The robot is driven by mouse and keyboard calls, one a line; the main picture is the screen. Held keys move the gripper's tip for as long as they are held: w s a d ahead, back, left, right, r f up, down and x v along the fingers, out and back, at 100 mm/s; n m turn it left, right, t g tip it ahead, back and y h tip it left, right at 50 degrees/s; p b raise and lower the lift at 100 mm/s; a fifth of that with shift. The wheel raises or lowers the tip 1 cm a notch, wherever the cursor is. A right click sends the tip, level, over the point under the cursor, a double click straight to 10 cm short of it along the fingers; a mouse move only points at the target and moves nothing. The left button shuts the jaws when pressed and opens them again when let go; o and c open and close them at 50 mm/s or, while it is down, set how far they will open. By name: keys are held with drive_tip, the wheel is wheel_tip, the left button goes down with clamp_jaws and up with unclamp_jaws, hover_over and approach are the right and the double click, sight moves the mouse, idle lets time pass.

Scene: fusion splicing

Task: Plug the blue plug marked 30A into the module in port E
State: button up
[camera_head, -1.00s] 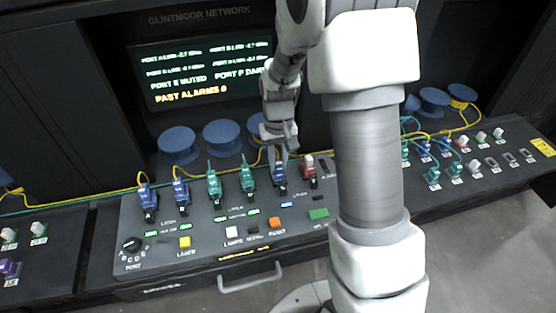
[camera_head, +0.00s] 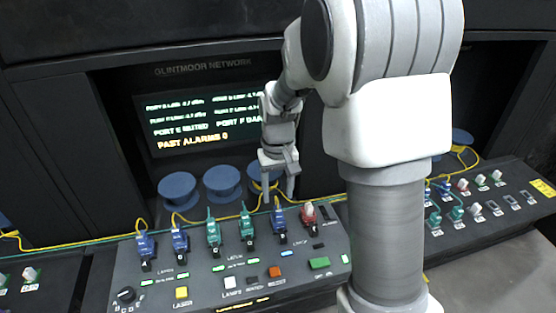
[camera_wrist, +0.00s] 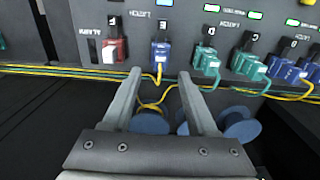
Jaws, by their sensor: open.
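A blue plug (camera_head: 279,224) with a yellow cable sits in port E of the sloped module (camera_head: 205,285); its marking is too small to read. It also shows in the wrist view (camera_wrist: 160,56), roughly centred ahead of my fingers, below the letter E. My gripper (camera_head: 279,199) is open and empty, above and behind this plug, apart from it. In the wrist view both fingers (camera_wrist: 160,76) point toward the plug with a clear gap between them. The yellow cable runs across that gap.
Blue plugs (camera_head: 146,246) sit in ports A and B, teal plugs (camera_head: 213,233) in C and D. A red and white plug (camera_head: 309,215) is right of E. Blue spools (camera_head: 222,182) stand behind; a screen (camera_head: 200,122) reads "Port E muted". Another panel (camera_head: 490,210) lies right.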

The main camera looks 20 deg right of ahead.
wheel_tip(320, 180, up, 11)
idle(0.4)
drive_tip(key=s+r+t, duration=0.2)
drive_tip(key=s, duration=0.8)
drive_tip(key=s+r+t, duration=0.3)
drive_tip(key=s, duration=0.7)
drive_tip(key=shift+s+t, duration=0.25)
drive_tip(key=shift+t, duration=0.05)
drive_tip(key=shift+a, duration=0.15)
